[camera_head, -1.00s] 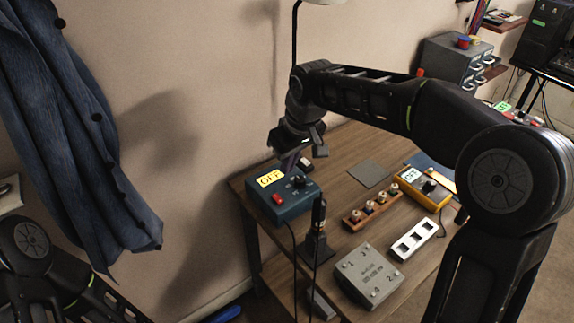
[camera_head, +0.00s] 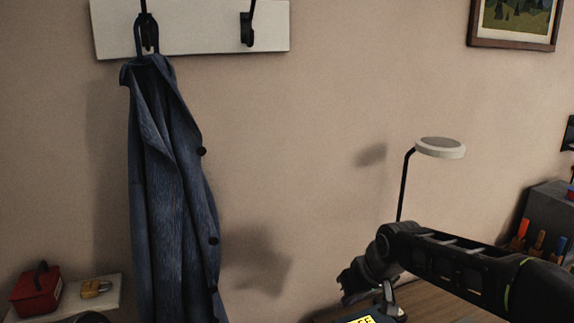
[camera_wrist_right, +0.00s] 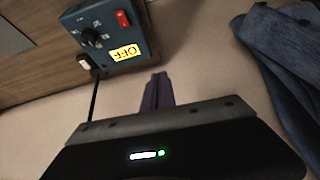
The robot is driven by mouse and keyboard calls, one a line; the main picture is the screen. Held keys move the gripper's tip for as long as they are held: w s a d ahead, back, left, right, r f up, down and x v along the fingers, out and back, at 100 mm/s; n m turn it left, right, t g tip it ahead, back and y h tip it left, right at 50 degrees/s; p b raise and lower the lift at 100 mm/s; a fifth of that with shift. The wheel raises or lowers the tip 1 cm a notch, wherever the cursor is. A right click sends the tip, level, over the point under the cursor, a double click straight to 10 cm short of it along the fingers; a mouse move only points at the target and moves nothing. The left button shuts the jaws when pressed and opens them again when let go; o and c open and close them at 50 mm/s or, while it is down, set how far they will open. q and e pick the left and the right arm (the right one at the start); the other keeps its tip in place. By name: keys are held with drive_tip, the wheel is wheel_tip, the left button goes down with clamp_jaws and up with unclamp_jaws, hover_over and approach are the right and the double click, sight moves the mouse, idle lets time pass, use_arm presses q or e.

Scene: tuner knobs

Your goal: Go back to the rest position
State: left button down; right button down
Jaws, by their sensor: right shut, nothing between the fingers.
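My right gripper (camera_head: 389,297) is at the lower right of the head view, in front of the wall and above the far left end of the desk. In the right wrist view its purple fingers (camera_wrist_right: 157,90) are together, with nothing between them. A blue box (camera_wrist_right: 113,32) with a black knob, a red switch and a yellow "OFF" label lies beyond the fingertips, apart from them. In the head view only a bit of its yellow label (camera_head: 362,320) shows at the bottom edge. My left gripper is not in view.
A blue coat (camera_head: 172,190) hangs from a white hook board (camera_head: 200,28). A desk lamp (camera_head: 440,147) stands behind my right arm. A shelf at the lower left holds a red box (camera_head: 37,293) and a yellow padlock (camera_head: 96,289). The wall between coat and lamp is bare.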

drive_tip(key=s+a+f+m+y, duration=0.1)
drive_tip(key=s+a+f, duration=0.15)
drive_tip(key=f, duration=0.45)
drive_tip(key=s+a+f+m, duration=0.1)
drive_tip(key=a+f, duration=0.2)
drive_tip(key=f, duration=0.4)
drive_tip(key=s+a+f+y, duration=0.1)
drive_tip(key=s+a+f, duration=0.1)
drive_tip(key=f, duration=0.5)
drive_tip(key=s+f+m+g, duration=0.2)
drive_tip(key=s+f, duration=0.7)
drive_tip(key=s, duration=0.4)
drive_tip(key=s+f+m+g, duration=0.1)
drive_tip(key=s+f+g, duration=0.1)
drive_tip(key=s+f, duration=0.7)
drive_tip(key=s, duration=0.4)
drive_tip(key=shift+d+m, duration=0.15)
drive_tip(key=shift+m, duration=0.25)
drive_tip(key=c, duration=2.2)
unclamp_jaws()
